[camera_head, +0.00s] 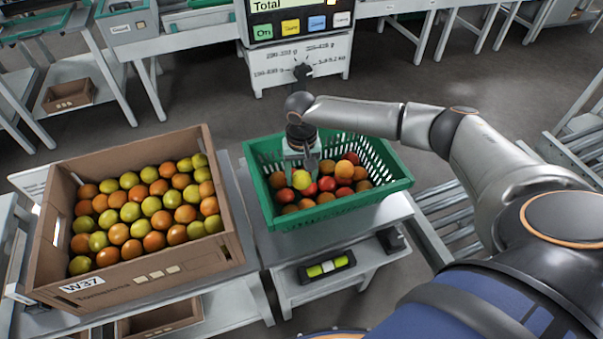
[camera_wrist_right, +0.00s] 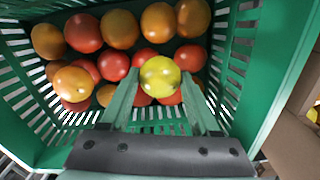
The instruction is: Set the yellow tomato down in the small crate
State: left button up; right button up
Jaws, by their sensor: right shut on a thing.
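The yellow tomato (camera_head: 302,180) is between the fingers of my right gripper (camera_head: 302,168), inside the small green crate (camera_head: 338,208). In the right wrist view the yellow tomato (camera_wrist_right: 160,76) sits between the two green-tinted fingertips of the right gripper (camera_wrist_right: 159,90), which is shut on it. Red and orange tomatoes lie close around and under it in the green crate (camera_wrist_right: 275,60). I cannot tell whether the yellow tomato touches them. My left gripper is not in view.
A large brown box (camera_head: 150,268) of yellow-green and orange tomatoes stands left of the green crate. A scale with a display (camera_head: 300,22) stands behind. A roller conveyor (camera_head: 440,215) is at the right. A device with yellow-green parts (camera_head: 327,267) lies on the lower shelf.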

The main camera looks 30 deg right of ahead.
jog(key=shift+f, duration=0.3)
jog(key=o, duration=1)
jog(key=shift+c, duration=0.5)
jog(key=shift+c, duration=1.2)
jog(key=shift+r+p, duration=0.55)
jog(key=shift+p, duration=0.3)
notch_tip(320, 180, up, 6)
jog(key=p, duration=0.7)
jog(key=shift+p, duration=0.35)
